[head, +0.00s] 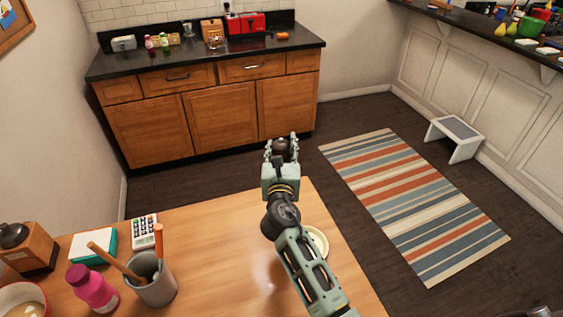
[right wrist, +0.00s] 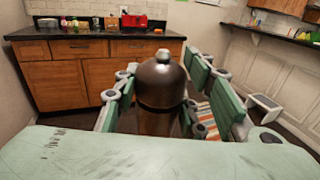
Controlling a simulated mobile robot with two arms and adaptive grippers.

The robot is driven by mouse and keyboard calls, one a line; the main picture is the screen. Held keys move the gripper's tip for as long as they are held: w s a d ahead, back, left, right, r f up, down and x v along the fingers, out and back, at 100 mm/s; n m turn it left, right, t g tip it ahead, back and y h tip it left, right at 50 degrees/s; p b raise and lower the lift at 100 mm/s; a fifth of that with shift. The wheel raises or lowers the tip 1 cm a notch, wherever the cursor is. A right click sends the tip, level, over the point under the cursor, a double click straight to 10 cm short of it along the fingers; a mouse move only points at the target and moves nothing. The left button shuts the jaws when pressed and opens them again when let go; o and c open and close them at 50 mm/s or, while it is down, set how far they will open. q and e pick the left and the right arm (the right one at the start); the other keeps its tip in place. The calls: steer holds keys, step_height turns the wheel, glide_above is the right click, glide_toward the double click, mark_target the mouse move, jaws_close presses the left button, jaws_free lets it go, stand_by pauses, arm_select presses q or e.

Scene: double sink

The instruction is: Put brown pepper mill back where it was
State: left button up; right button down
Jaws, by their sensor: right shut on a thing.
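The brown pepper mill (right wrist: 160,85) is dark and glossy, with a small silver knob on top. It stands roughly upright between the fingers of my right gripper (right wrist: 160,105), which is shut on it. In the head view my right gripper (head: 282,150) is at the far edge of the wooden table, with the dark top of the mill (head: 281,146) showing between the fingers. The mill's lower end is hidden by the gripper.
The wooden table (head: 215,240) holds a grey cup with utensils (head: 152,282), a pink bottle (head: 92,288), a calculator (head: 145,231), a wooden grinder box (head: 28,248) and a bowl (head: 22,300). A round plate (head: 317,242) is partly behind my arm. The table's middle is clear.

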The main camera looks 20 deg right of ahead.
step_height(320, 180, down, 3)
steer(key=shift+r+b, duration=0.2)
steer(key=shift+b, duration=0.15)
steer(key=shift+f, duration=0.55)
steer(key=shift+s+f, duration=0.1)
steer(key=shift+f, duration=0.05)
steer(key=c, duration=1.4)
jaws_free()
steer(key=shift+c, duration=0.2)
steer(key=o, duration=0.3)
steer(key=shift+o, duration=0.2)
steer(key=shift+r, duration=0.2)
steer(key=shift+s+f, duration=0.1)
steer(key=shift+s, duration=0.15)
arm_select(q)
steer(key=s+f+b, duration=0.1)
steer(key=s+f, duration=0.1)
steer(key=shift+a+f+b, duration=0.1)
steer(key=shift+f+b, duration=0.2)
steer(key=shift+b, duration=0.05)
arm_select(e)
steer(key=v, duration=1.1)
steer(key=shift+s, duration=0.25)
